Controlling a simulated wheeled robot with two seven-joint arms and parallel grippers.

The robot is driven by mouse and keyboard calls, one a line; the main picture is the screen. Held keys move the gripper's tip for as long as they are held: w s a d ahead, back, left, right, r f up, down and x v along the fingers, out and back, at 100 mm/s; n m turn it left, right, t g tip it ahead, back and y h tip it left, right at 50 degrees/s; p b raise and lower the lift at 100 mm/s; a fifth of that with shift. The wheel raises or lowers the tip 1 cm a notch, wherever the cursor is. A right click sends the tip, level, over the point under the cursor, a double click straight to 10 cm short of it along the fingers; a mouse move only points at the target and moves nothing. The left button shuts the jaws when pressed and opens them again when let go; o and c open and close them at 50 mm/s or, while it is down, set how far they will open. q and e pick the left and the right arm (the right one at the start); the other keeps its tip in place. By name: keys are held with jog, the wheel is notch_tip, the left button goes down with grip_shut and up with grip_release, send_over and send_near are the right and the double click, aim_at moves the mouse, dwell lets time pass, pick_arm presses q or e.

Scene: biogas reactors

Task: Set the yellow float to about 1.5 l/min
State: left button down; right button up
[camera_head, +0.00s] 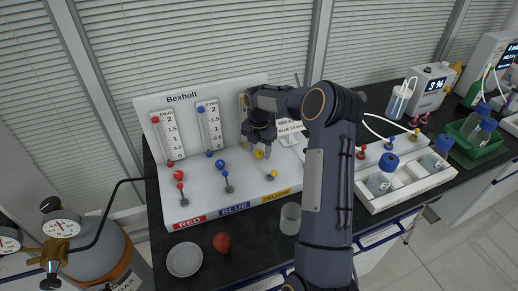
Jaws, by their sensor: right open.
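The white Bexholt panel (205,93) carries flow tubes for red, blue and yellow. My right gripper (259,142) is in front of the yellow tube (243,104) and hides most of it, so I cannot see the yellow float or read its level. The gripper is open, its fingers close above the yellow knob (259,155); I cannot tell whether they touch it. A yellow-tipped lever (271,175) stands on the base below, behind the YELLOW label (276,195). My left gripper is not in view.
The red knob (178,175) and blue knob (220,164) sit left of the yellow one. A white dish (184,259), a red object (222,243) and a beaker (290,218) stand in front of the panel. A white bottle rack (409,187) is at right.

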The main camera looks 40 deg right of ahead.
aim_at(258, 153)
notch_tip(258, 153, up, 8)
jog(key=shift+f+b, duration=0.25)
jog(key=shift+b, duration=0.3)
jog(key=shift+r, duration=0.15)
jog(key=shift+s+a+r, duration=0.1)
jog(key=shift+a+r, duration=0.1)
jog(key=shift+r, duration=0.1)
jog(key=s+a+r+m+t+y, duration=0.1)
jog(key=s+a+r+m+t, duration=0.2)
jog(key=s+a+r+m, duration=0.85)
jog(key=s+a+f+m+t+y, duration=0.1)
jog(key=s+a+f+m, duration=0.2)
jog(key=s+a+m, duration=0.3)
jog(key=s+a+f+m+t+y, duration=0.1)
jog(key=s+a+f+m, duration=0.2)
jog(key=s, duration=0.9)
jog(key=a+m, duration=0.3)
jog(key=shift+a+f+t+y, duration=0.15)
jog(key=shift+t+y, duration=0.15)
jog(key=shift+y, duration=0.1)
